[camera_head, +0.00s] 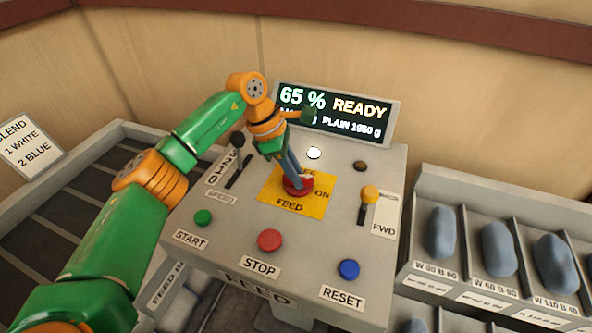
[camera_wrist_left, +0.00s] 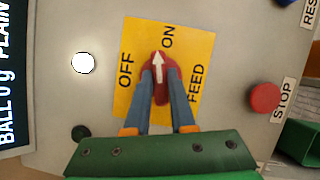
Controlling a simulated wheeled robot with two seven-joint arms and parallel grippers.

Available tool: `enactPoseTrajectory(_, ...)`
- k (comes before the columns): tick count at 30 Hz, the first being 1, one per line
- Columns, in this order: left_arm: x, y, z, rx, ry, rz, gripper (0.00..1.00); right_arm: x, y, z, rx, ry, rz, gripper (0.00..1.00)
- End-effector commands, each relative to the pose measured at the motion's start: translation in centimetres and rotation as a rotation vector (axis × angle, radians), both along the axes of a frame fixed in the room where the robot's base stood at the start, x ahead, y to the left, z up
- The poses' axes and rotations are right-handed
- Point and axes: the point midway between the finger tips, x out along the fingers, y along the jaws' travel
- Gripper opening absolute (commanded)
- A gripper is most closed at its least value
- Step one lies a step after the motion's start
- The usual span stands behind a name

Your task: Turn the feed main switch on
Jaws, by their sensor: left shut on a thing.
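The feed main switch is a red rotary knob (camera_head: 294,189) with a white arrow, on a yellow plate (camera_head: 323,206) marked OFF, ON and FEED. In the left wrist view the knob (camera_wrist_left: 161,64) sits between the blue fingers of my left gripper (camera_wrist_left: 160,88). The left gripper (camera_head: 297,178) is shut on the knob from above. The gripper hides part of the OFF mark in the head view. My right gripper is not in view.
STOP (camera_head: 270,240), START (camera_head: 203,217) and RESET (camera_head: 348,269) buttons line the panel's front. A black-knobbed speed lever (camera_head: 237,140) and an orange-knobbed lever (camera_head: 369,194) flank the plate. The display (camera_head: 347,117) reads 65 % READY. A white lamp (camera_head: 314,152) shines.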

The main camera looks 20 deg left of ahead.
Motion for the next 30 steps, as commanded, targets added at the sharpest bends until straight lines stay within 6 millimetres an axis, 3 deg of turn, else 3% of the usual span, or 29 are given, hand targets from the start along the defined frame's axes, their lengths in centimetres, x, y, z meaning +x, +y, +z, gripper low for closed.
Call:
enactPoseTrajectory(12, 0.26, 0.01, 0.31, 0.000, -0.005, -0.226, 0.00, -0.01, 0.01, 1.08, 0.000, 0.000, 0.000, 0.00)
enactPoseTrajectory(30, 0.28, -0.02, 0.22, -0.001, -0.008, -0.285, 0.00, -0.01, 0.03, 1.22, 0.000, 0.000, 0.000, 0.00)
